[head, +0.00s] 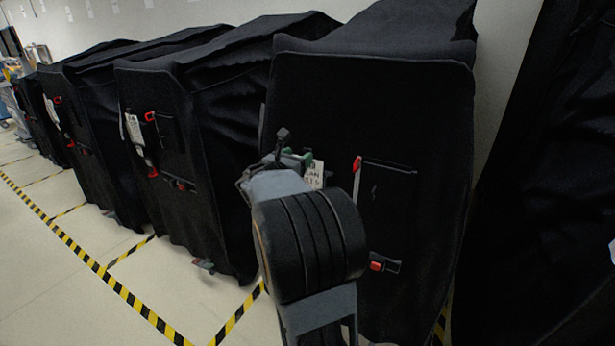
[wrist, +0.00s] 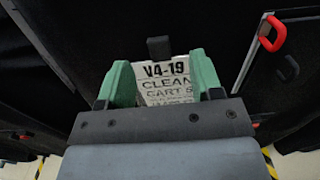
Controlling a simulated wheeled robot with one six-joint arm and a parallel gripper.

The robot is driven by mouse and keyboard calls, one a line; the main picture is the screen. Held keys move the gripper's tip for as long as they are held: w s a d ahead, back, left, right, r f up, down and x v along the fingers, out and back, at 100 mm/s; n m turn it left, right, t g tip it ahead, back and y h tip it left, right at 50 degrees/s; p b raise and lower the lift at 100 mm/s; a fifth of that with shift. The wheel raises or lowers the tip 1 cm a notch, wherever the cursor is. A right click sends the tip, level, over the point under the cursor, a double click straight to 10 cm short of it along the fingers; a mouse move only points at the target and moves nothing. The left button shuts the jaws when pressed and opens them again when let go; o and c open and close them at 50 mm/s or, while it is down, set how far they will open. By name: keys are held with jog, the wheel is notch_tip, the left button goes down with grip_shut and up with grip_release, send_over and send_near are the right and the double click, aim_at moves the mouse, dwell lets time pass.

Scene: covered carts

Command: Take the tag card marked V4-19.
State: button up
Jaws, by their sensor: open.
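The tag card marked V4-19 (wrist: 166,80) hangs on the front of a black covered cart (head: 400,110). In the wrist view it reads "V4-19 CLEAN CART" and its lower part is hidden behind my gripper. A dark clip or strap shows at its top edge. In the head view only a white piece of the card (head: 316,175) shows beside my wrist. My gripper (wrist: 162,80) has green fingers, one on each side of the card, with the jaws open. I cannot tell whether either finger touches the card.
A red handle (wrist: 271,32) and a panel sit right of the card. A red latch (head: 376,266) is lower on the same cart. More covered carts (head: 165,90) with tags stand to the left. Yellow-black tape (head: 120,288) marks the open floor at left.

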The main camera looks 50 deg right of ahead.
aim_at(306, 150)
jog(key=shift+x, duration=3.3)
jog(key=shift+w+f, duration=0.1)
jog(key=shift+f, duration=0.05)
jog(key=shift+c, duration=0.2)
grip_shut()
